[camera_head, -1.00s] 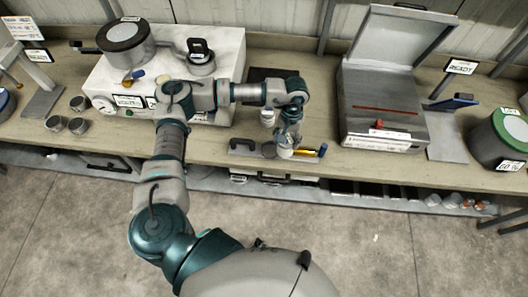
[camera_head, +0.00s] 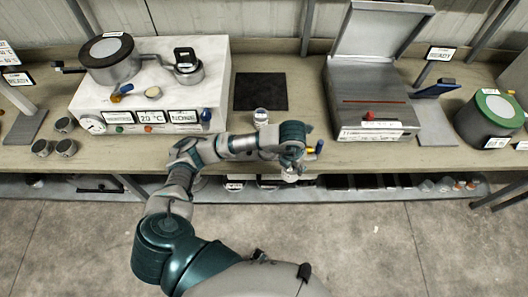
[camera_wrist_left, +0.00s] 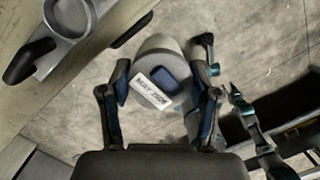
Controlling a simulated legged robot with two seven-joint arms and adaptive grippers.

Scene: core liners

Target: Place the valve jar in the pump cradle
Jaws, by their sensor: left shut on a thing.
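My left gripper (camera_head: 292,169) is at the front edge of the bench, in front of my forearm's end. The jar is held above the floor, clear of the bench. A metal cup-like holder (camera_head: 188,73) with a black piece stands on the white unit. I cannot tell whether it is the pump cradle. My right gripper is not clearly seen.
A white control unit (camera_head: 150,93) carries a large grey pot (camera_head: 108,66). An open grey case (camera_head: 368,108) stands right of a bare black mat (camera_head: 261,91). A small white jar (camera_head: 261,116) is near the mat.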

